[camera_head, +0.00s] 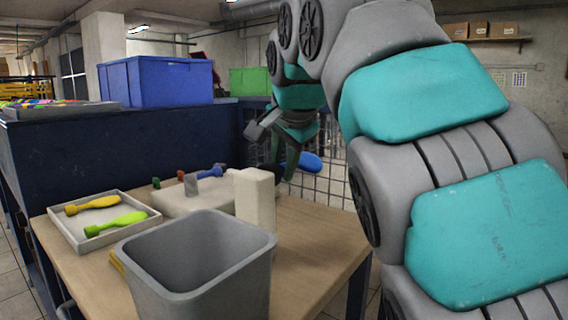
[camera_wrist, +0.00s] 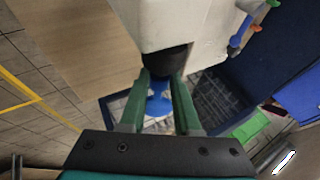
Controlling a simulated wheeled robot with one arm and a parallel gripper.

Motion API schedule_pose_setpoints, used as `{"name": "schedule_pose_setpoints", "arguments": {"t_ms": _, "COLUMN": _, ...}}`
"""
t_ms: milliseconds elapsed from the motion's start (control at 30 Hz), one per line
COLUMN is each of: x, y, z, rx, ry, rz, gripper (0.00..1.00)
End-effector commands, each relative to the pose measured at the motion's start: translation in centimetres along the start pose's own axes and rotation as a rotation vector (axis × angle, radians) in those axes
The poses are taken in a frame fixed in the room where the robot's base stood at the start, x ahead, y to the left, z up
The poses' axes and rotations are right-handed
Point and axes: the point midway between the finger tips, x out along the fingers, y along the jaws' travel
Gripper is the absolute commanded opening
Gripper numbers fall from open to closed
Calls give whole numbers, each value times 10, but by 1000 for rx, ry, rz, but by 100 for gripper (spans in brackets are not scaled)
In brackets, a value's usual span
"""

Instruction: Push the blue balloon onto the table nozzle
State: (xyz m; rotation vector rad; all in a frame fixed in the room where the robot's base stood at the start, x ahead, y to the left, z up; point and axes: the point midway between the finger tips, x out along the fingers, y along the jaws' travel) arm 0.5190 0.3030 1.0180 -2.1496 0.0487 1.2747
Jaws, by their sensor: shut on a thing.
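My gripper (camera_head: 284,165) is at the far right side of the table, behind the white upright block in the head view. Its green fingers also show in the wrist view (camera_wrist: 161,82), shut on the blue balloon (camera_head: 308,162). The balloon also shows between the fingers in the wrist view (camera_wrist: 157,104). In the wrist view, a dark round nozzle (camera_wrist: 167,60) sticks out of the white machine just beyond the fingertips. The balloon's neck is hidden at the fingertips, so I cannot tell whether it is around the nozzle or only close to it.
A grey bin (camera_head: 197,268) stands at the table's front. A tray (camera_head: 146,233) at left holds a yellow balloon (camera_head: 93,206) and a green-yellow balloon (camera_head: 117,223). The white machine (camera_head: 255,191) carries another small blue piece (camera_head: 210,172). A blue crate (camera_head: 157,81) stands behind.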

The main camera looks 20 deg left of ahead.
Motion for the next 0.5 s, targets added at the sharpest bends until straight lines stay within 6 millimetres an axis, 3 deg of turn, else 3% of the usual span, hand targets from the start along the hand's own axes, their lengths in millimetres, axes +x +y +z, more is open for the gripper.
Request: {"name": "schedule_pose_setpoints", "arguments": {"t_ms": 500, "x": -2, "y": 0, "z": 5, "rx": 0, "ry": 0, "rz": -1, "gripper": 0}}
